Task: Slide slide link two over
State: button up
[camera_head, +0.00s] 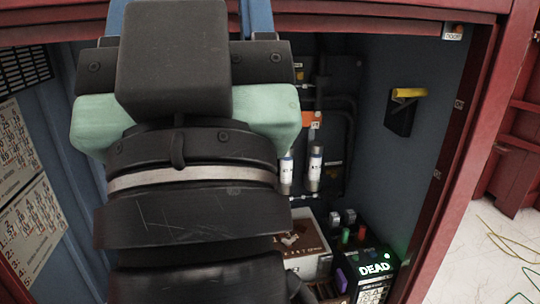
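I cannot make out a slide link with certainty; my arm hides much of the cabinet's back wall. Two upright cylinders with white labels, one on the left (286,170) and one on the right (314,168), stand against the back wall right of my arm. Their labels are too small to read surely. My gripper (189,8) is at the top left, seen from behind. Its two blue fingers stand wide apart, with their tips cut off by the top edge. I see nothing held, though the space between them is mostly covered by my black housing.
The red-framed cabinet (451,150) surrounds my arm. A yellow handle (408,92) juts from its right wall. A grey box (302,243) and a device with a lit DEAD display (375,267) stand at the bottom. An orange tag (311,119) and black cables are behind.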

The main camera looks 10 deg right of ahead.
aim_at(333, 174)
jog(key=i+l, duration=0.25)
jog(key=l, duration=0.15)
jog(key=i+l, duration=0.25)
jog(key=l, duration=0.15)
jog(key=i+l, duration=0.2)
jog(key=l, duration=0.2)
jog(key=i+l, duration=0.25)
jog(key=l, duration=0.2)
jog(key=i+l, duration=0.25)
jog(key=l, duration=0.15)
jog(key=u, duration=0.05)
